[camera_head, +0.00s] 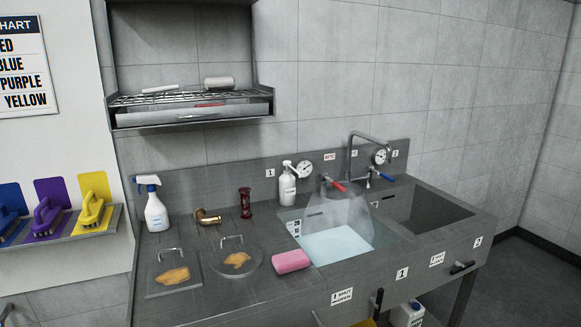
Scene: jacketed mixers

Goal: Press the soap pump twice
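The soap pump (287,187) is a white bottle with a white pump head and a small label. It stands upright at the back of the steel counter, just left of the basin marked 1 and against the backsplash. Its pump head stands up above the bottle and its front is unobstructed. Neither of my grippers shows in this view.
A spray bottle (155,208), brass elbow (207,217), dark red fitting (245,203), two handled plates with brown residue (172,276) and a pink sponge (291,261) occupy the counter (225,298). The left basin (338,243) holds pale water; a tap (352,160) stands behind. A shelf (190,117) hangs above.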

